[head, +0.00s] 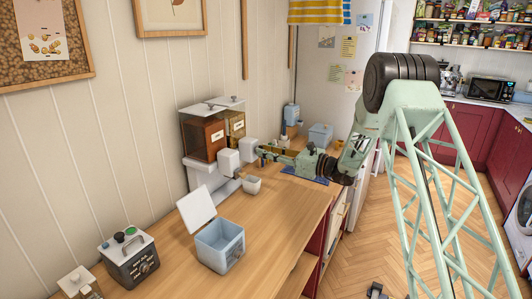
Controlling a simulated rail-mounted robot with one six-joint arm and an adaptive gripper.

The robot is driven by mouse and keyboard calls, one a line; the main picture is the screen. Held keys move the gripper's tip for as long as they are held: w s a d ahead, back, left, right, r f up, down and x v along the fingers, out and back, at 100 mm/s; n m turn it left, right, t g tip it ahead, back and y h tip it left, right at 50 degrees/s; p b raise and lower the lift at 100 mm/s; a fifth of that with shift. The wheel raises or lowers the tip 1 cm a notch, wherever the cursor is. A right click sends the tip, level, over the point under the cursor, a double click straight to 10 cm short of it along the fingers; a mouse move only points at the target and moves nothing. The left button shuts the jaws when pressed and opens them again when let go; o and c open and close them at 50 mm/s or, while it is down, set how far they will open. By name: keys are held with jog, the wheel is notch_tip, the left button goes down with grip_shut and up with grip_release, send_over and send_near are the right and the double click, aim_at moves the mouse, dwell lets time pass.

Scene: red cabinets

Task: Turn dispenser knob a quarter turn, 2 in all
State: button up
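A dispenser with two clear bins stands against the wall left of centre. Its left bin (204,138) holds reddish-brown contents and its right bin (236,124) holds yellowish contents. Each has a pale blocky knob or outlet housing in front: the left one (228,161) and the right one (248,150). My gripper (262,154) reaches in from the right, its fingertips at or very close to the right one. Contact, and whether the fingers are open or shut, is too small to tell. A small white bowl (252,184) stands on the counter below.
An open pale-blue box (220,246) with its lid raised stands in front of the dispenser. A dark box with a dial (130,260) is at lower left. A blue bin (320,135) stands behind my arm. The wooden counter's (283,222) front right is clear.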

jog(key=shift+c, duration=0.3)
grip_shut()
jog(key=shift+m+p, duration=0.4)
jog(key=shift+p, duration=0.05)
jog(key=shift+w+d+f+m+p, duration=0.1)
jog(key=shift+m+p, duration=2.9)
jog(key=shift+m, duration=1.2)
jog(key=shift+w+f+m+p, duration=0.1)
jog(key=shift+m+p, duration=2.9)
jog(key=shift+m, duration=1.2)
